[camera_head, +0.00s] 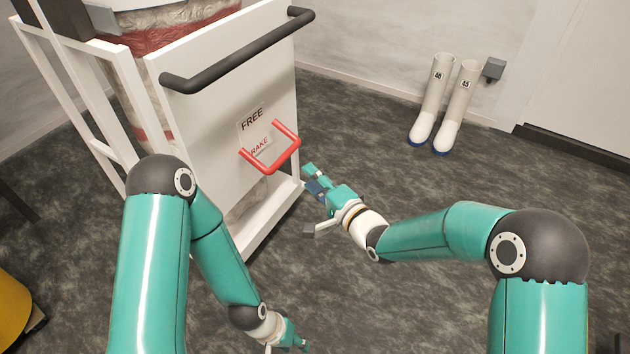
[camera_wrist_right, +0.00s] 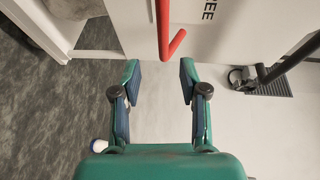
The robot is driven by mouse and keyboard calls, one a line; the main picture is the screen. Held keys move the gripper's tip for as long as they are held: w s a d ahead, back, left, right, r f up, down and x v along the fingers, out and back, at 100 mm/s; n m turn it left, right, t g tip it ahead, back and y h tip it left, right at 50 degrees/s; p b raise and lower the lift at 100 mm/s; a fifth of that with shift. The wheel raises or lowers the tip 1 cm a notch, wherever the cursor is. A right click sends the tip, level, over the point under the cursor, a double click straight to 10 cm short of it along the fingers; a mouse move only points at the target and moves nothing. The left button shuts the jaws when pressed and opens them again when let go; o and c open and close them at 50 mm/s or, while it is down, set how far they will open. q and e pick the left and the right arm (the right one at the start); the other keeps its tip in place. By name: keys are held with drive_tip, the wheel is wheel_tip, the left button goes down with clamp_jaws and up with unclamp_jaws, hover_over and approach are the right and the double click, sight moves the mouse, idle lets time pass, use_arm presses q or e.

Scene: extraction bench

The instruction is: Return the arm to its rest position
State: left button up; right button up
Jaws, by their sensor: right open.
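My right gripper (camera_head: 312,178) is near the lower right of the white cart's panel, just below and right of the red brake handle (camera_head: 284,160). In the right wrist view my right gripper (camera_wrist_right: 160,68) is open with nothing between its fingers. The red handle (camera_wrist_right: 164,35) shows beyond the fingertips there, apart from them. My right arm is stretched left from its elbow toward the cart. My left gripper (camera_head: 294,343) hangs low at the bottom edge of the head view, away from the cart's handles. Its fingers are too small there to tell their state.
The white cart (camera_head: 215,105) has a black push bar (camera_head: 240,55) and a panel marked "FREE". A pair of white boots (camera_head: 432,105) stands by the wall. A yellow object (camera_head: 12,310) is at the lower left. Dark carpet (camera_head: 400,175) between cart and boots is clear.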

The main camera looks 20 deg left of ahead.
drive_tip(key=shift+s+d, duration=0.2)
drive_tip(key=shift+d, duration=0.05)
idle(0.3)
